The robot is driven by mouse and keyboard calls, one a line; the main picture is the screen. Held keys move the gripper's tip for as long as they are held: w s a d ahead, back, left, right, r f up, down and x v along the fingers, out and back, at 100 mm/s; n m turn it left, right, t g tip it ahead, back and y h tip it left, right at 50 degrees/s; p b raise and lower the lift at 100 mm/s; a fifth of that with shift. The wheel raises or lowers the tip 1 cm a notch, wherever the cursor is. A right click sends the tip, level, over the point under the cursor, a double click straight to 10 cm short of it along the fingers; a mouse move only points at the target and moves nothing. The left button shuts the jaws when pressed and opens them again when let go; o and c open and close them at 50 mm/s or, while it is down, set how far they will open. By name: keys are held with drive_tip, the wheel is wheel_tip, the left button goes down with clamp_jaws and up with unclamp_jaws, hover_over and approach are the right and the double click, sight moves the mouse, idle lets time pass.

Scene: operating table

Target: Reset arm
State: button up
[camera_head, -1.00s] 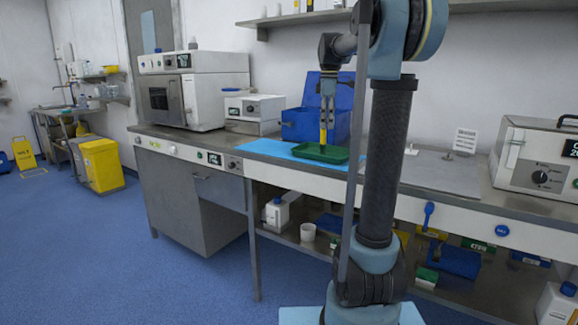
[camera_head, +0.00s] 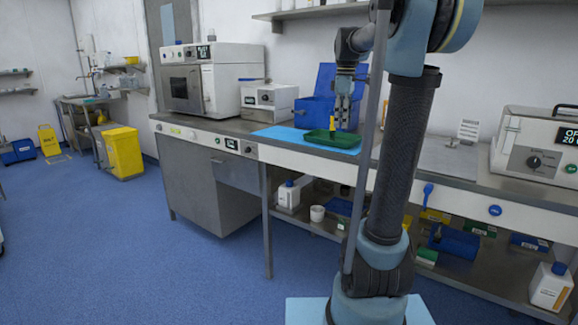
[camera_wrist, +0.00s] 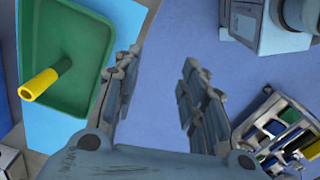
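My gripper (camera_head: 343,108) shows in front of the blue box in the head view, with the green tray close by in the picture. In the wrist view its two fingers (camera_wrist: 165,75) are spread with nothing between them, and blue floor shows in the gap. The green tray (camera_head: 318,140) lies on a light blue mat on the bench. A yellow cylinder (camera_wrist: 40,83) with a dark tip is in the tray, tilted up in the wrist view, left of my fingers. It also shows in the head view (camera_head: 333,124).
The bench holds a white oven (camera_head: 225,75), an open blue box (camera_head: 322,108) behind the tray and a white device (camera_head: 535,145) at right. A lower shelf (camera_head: 470,280) carries bottles and boxes. Blue floor (camera_head: 120,240) is clear at left, before a yellow bin (camera_head: 123,152).

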drive_tip(key=s+f+m+t, duration=0.2)
drive_tip(key=s+f+m, duration=1.1)
drive_tip(key=s+f, duration=1.5)
drive_tip(key=s, duration=0.2)
drive_tip(key=shift+s+f, duration=0.25)
drive_tip(key=shift+s, duration=0.05)
drive_tip(key=shift+a, duration=0.1)
